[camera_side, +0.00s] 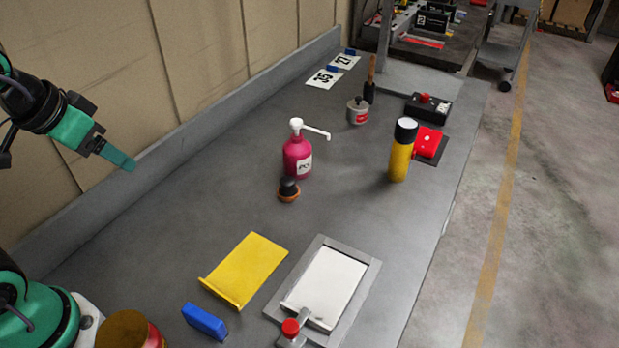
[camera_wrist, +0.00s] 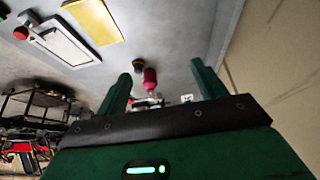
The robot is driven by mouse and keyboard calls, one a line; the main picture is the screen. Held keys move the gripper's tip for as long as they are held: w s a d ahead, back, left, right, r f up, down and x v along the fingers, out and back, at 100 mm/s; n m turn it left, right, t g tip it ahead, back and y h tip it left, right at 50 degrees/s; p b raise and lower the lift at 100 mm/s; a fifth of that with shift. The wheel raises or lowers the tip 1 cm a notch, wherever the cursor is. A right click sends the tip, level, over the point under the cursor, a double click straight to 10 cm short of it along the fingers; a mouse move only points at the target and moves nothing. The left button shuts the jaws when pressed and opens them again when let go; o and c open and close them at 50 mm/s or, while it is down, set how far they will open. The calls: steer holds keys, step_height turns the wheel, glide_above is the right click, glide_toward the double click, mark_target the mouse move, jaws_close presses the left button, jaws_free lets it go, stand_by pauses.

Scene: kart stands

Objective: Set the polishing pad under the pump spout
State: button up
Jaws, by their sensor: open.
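The polishing pad appears to be the small round piece with a black knob and orange-brown base (camera_side: 289,190), standing on the grey bench. It shows small in the wrist view (camera_wrist: 139,66). Just behind it stands the magenta pump bottle (camera_side: 297,160), also in the wrist view (camera_wrist: 150,82). Its white pump spout (camera_side: 318,131) reaches out to the right over bare bench. My gripper (camera_side: 125,163) is high at the left, well away from the pad and bottle. In the wrist view its two fingers (camera_wrist: 161,70) are apart with nothing between them.
A yellow-black spray can (camera_side: 399,158) and a grey tin (camera_side: 357,112) stand right of the bottle. A yellow sheet (camera_side: 248,268), a grey-framed board (camera_side: 368,270) and a blue block (camera_side: 205,322) lie in front. A wall (camera_side: 190,80) runs along the left. The bench around the pad is clear.

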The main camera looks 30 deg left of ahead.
steer(key=shift+s+a+f, duration=0.1)
steer(key=shift+s+f, duration=0.25)
steer(key=shift+s, duration=0.25)
steer(key=shift+c, duration=0.8)
steer(key=w+d+f+t+h, duration=0.1)
steer(key=w+d+f+t, duration=0.2)
steer(key=w, duration=0.4)
steer(key=w+d+f, duration=0.3)
steer(key=w+f, duration=0.3)
steer(key=w, duration=0.1)
steer(key=w+d+f+t+h, duration=0.1)
steer(key=w+d+f+t, duration=0.2)
steer(key=w, duration=0.4)
steer(key=h, duration=0.1)
glide_toward(282, 184)
steer(key=x, duration=0.2)
steer(key=shift+w+f, duration=0.2)
steer(key=shift+w, duration=0.05)
steer(key=shift+w+d, duration=0.1)
steer(key=shift+x, duration=1.2)
